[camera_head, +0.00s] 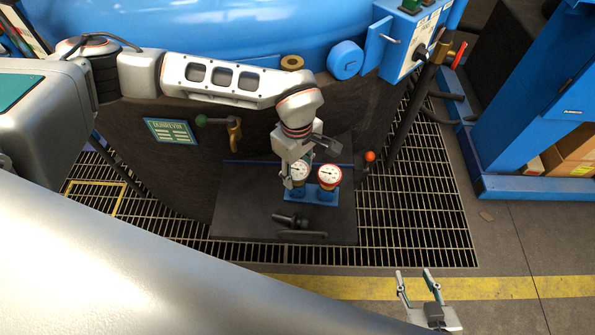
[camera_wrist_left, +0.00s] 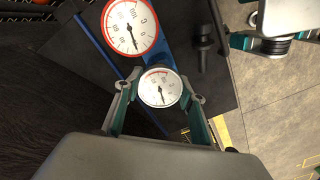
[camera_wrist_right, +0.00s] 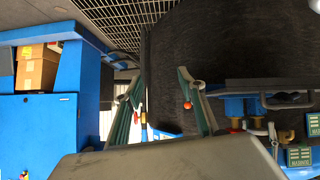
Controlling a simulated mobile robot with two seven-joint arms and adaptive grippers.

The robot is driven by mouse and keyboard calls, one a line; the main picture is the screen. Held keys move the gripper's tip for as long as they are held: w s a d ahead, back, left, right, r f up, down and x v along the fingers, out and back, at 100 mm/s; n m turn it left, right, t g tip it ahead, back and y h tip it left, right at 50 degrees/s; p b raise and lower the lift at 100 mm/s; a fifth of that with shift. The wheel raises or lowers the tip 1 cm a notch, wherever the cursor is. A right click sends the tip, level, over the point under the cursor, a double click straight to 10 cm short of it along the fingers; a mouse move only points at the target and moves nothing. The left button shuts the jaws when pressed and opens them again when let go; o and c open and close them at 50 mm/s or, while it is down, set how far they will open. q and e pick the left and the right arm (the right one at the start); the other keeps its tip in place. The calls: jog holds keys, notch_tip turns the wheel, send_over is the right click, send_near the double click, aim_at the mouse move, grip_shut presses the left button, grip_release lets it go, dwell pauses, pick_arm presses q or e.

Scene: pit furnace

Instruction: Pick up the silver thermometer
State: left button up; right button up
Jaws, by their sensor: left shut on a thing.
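The silver thermometer (camera_head: 299,173), with a round white dial and a silver rim, is at the blue holder (camera_head: 312,196) on the dark plate. In the left wrist view the silver thermometer (camera_wrist_left: 160,88) sits between the two fingers of my left gripper (camera_wrist_left: 160,97), which is shut on it. In the head view my left gripper (camera_head: 292,172) comes down from above and partly covers it. I cannot tell whether it is clear of the holder. A red-rimmed thermometer (camera_head: 329,177) stands right beside it. My right gripper (camera_head: 416,285) is open and empty over the floor.
A black tool (camera_head: 300,234) lies in front of the holder on the black plate (camera_head: 235,225). A red-knobbed lever (camera_head: 370,156) stands to the right. The large blue furnace body (camera_head: 190,35) rises behind. Floor grating (camera_head: 425,215) surrounds the plate.

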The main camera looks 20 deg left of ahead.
pick_arm(q)
notch_tip(320, 180, up, 10)
jog(key=shift+w+r+p, duration=0.1)
jog(key=shift+r+p, duration=0.15)
jog(key=shift+p, duration=0.4)
notch_tip(320, 180, up, 17)
jog(key=p, duration=0.5)
jog(key=shift+p, duration=0.3)
pick_arm(e)
notch_tip(320, 180, up, 8)
jog(key=w, duration=0.1)
jog(key=shift+w+a+r+t, duration=0.15)
jog(key=shift+w+a+t, duration=0.15)
jog(key=shift+t, duration=0.1)
